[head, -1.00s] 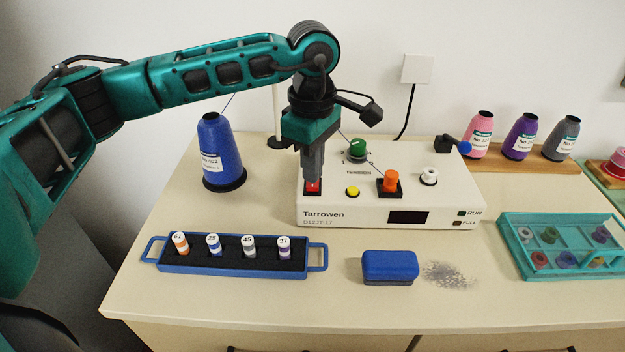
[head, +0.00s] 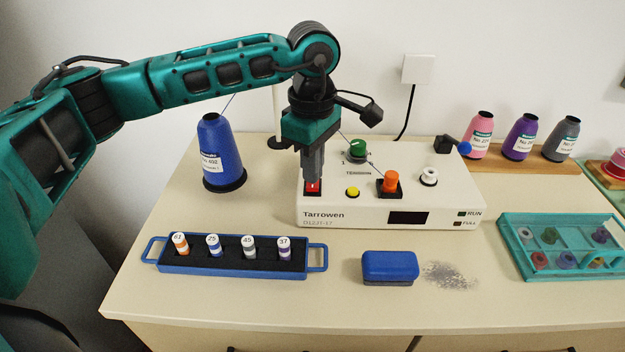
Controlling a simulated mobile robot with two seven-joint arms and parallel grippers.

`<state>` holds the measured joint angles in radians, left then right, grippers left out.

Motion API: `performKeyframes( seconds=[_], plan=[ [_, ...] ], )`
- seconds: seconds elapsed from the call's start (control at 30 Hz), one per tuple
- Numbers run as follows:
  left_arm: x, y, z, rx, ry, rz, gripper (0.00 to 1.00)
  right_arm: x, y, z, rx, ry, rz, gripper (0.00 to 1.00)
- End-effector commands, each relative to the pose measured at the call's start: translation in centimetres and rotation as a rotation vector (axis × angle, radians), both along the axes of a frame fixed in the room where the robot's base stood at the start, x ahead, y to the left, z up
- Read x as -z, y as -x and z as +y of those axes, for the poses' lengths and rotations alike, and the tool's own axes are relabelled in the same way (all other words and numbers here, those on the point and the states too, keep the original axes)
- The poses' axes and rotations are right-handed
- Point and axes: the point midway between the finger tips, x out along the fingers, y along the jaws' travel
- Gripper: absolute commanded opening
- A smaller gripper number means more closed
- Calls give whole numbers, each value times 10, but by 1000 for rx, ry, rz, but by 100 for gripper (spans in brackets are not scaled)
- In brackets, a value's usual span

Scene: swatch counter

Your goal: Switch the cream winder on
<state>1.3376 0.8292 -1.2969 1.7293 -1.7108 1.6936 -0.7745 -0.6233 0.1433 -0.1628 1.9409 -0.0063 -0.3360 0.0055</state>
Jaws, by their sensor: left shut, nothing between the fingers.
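The cream winder (head: 345,216), marked Tarrowen, stands on the counter against the wall. A red switch (head: 313,188) sits at its left end on the top face. My left gripper (head: 313,178) is shut and empty, pointing down with its fingertips at the red switch; they hide part of it, and I cannot tell whether they press it. A yellow button (head: 352,191), a green tension knob (head: 358,149), an orange part (head: 390,182) and a white bobbin (head: 429,176) are also on top. The display (head: 408,218) is dark. The RUN lamp (head: 461,213) looks unlit. My right gripper is out of view.
A blue thread cone (head: 220,152) stands left of the winder. In front are a blue rack (head: 235,265) of labelled spools and a blue box (head: 389,267) beside grey specks (head: 449,274). A teal tray (head: 513,262) of bobbins is at right. Cones stand on a wooden shelf (head: 505,160).

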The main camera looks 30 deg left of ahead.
Motion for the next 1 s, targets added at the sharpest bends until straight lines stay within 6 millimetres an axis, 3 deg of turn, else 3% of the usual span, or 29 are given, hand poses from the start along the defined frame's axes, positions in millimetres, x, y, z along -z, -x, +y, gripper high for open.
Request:
performKeyframes(
  seconds=[1.0],
  plan=[
    [7,0,0,0,0,0,0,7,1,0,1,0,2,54]
  ],
)
